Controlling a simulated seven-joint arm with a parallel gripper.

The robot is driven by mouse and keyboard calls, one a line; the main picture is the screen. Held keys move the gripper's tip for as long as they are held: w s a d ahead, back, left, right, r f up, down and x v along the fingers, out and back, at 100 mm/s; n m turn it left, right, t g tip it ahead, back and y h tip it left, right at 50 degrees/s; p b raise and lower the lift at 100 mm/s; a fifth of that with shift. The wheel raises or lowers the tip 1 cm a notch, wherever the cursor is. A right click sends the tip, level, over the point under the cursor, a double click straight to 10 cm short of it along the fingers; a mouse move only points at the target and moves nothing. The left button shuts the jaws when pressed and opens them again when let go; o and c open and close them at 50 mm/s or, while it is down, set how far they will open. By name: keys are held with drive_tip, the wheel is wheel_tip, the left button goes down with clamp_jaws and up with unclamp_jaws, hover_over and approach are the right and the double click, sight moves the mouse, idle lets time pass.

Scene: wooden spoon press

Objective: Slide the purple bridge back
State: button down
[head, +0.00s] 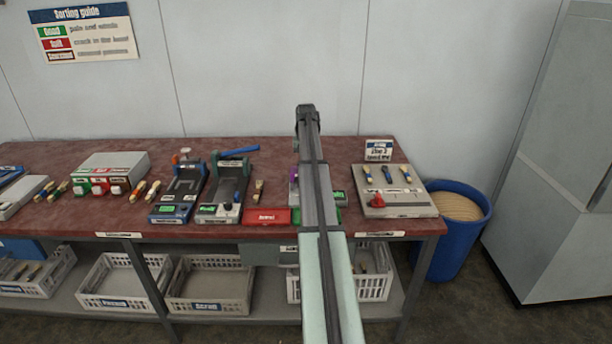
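A small purple piece (295,173), likely part of the purple bridge, shows just left of my arm over the workbench. It sits on a grey device (294,190) that my arm mostly covers. A green label shows on each side of the arm near the device's front. The rest of the bridge and its position along the device are hidden. My arm reaches up from the bottom middle across the bench, and its dark far end stands above the back edge. My gripper's fingers do not show, so I cannot tell whether they touch the bridge.
Left of the device lie a red tray (267,216) and two presses, one with a blue lever (238,151). A grey board with spoons and a red knob (377,200) stands to the right. A blue bin (452,226) is beside the dark red bench (338,150).

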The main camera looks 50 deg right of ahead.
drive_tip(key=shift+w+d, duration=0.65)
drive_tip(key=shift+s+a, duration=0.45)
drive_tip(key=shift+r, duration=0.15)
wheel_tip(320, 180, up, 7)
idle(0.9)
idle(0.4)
